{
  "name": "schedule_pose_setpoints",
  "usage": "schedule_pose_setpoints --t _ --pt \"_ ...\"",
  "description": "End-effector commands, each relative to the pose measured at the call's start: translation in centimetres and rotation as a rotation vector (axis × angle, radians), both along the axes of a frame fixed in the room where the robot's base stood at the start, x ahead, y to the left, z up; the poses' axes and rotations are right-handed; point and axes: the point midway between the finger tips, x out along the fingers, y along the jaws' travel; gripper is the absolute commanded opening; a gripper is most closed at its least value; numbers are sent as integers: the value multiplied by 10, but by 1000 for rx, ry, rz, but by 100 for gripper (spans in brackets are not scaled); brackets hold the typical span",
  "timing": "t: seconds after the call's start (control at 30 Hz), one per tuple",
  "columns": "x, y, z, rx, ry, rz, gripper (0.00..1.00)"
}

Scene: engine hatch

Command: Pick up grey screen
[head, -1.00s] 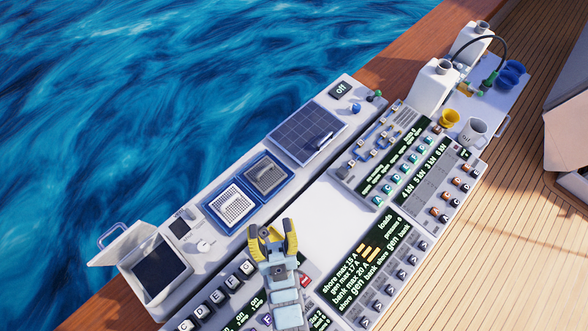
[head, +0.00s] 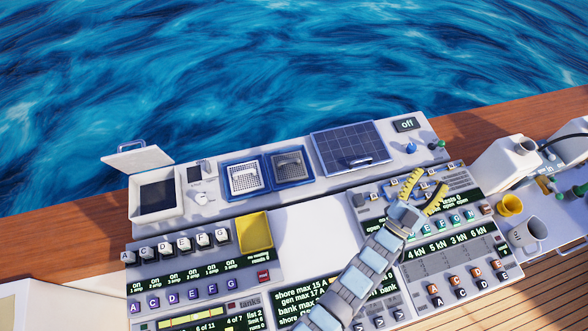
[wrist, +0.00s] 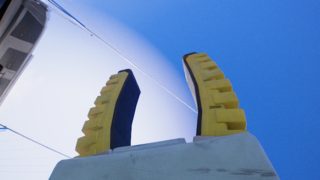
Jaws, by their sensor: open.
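The grey screen (head: 289,167) is a dark grey meshed square in a blue frame on the far strip of the console. A lighter, whitish screen (head: 243,179) sits in a blue frame just left of it. My gripper (head: 427,183) has yellow ribbed fingers and is open and empty. In the head view it shows over the right-hand switch panel, well to the right of the grey screen and apart from it. In the wrist view the fingers (wrist: 158,75) are spread, with only sky and thin lines between and beyond them; no screen shows there.
A dark solar panel (head: 350,148) lies right of the grey screen. An open-lidded white box (head: 140,212) stands at the left. A bare white surface (head: 318,236) is in the middle, beside a yellow square (head: 255,232). A yellow cup (head: 510,205) and mug (head: 528,233) stand right.

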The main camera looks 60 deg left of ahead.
Motion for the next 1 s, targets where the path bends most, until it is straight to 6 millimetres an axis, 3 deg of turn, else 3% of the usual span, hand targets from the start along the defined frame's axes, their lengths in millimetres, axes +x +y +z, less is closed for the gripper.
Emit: schedule_pose_setpoints --t 0.03,0.2,0.47,0.73,1.0 --pt "15 25 -11 -9 58 40 49" --pt "55 98 -51 -49 302 136 49" --pt "80 202 -105 -112 667 210 49" --pt "62 289 -147 -175 1036 194 49" --pt "-1 352 -168 -232 1388 96 49"
